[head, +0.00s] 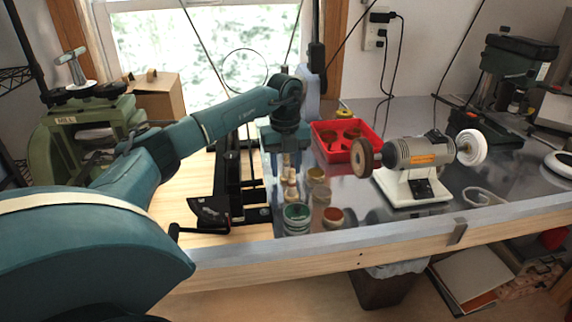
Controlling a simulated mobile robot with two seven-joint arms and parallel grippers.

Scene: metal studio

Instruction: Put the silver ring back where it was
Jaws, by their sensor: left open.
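My left arm (205,125) reaches in from the left, and its wrist points down over the bench. My left gripper (289,180) is open, just behind a small green-topped jar (297,213). Its fingertips are small and blend with pale pieces behind the jar. I cannot make out a silver ring near the gripper or elsewhere on the bench; it is hidden or too small to tell. My right gripper is not in view.
A jar with reddish contents (333,217) stands beside the green one. A red tray (342,137), a bench grinder (415,158) and a drill press (512,75) stand further right. A black metal frame (232,180) is left of the gripper. The right front bench is mostly clear.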

